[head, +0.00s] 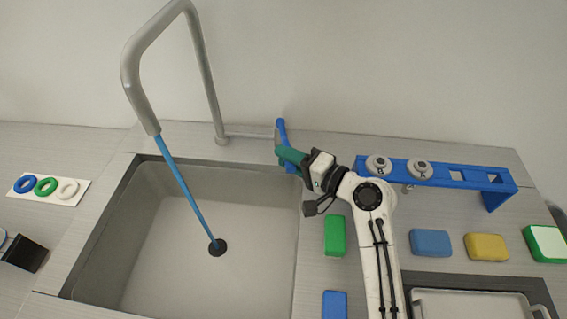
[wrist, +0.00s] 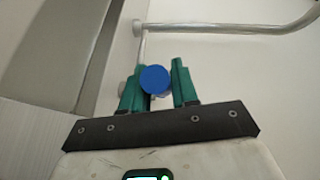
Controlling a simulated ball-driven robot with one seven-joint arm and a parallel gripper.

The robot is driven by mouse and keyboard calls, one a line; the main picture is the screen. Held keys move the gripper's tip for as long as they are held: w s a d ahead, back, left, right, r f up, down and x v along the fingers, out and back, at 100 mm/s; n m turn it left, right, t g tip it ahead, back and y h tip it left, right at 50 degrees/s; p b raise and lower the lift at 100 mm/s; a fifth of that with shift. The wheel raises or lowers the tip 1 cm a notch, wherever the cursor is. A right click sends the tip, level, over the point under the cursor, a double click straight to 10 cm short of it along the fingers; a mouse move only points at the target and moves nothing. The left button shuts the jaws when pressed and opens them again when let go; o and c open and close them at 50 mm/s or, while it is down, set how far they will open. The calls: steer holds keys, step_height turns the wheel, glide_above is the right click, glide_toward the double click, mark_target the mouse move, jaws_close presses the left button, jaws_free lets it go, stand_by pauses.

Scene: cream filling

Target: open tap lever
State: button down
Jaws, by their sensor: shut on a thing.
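The tap (head: 207,70) is a tall grey bent pipe at the back of the sink. Its blue lever (head: 281,129) stands roughly upright at the end of a short side pipe, right of the tap's base. A blue stream (head: 185,195) runs from the spout to the drain. My gripper (head: 290,156) has green fingers and is shut on the lever. In the wrist view the lever's round blue end (wrist: 155,80) sits between the two fingers. The fingers and hand hide part of the lever in the head view.
The sink (head: 140,260) lies left of my arm. A blue rack (head: 450,175) with grey round pieces stands to the right. Green (head: 334,235), blue (head: 431,242) and yellow (head: 486,247) blocks lie on the counter near my arm. A tray (head: 470,305) is at lower right.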

steer(key=shift+d, duration=0.1)
steer(key=c, duration=1)
jaws_free()
steer(key=shift+o, duration=0.2)
steer(key=b+v, duration=0.1)
steer(key=v, duration=0.9)
steer(key=shift+d, duration=0.35)
steer(key=shift+s, duration=0.15)
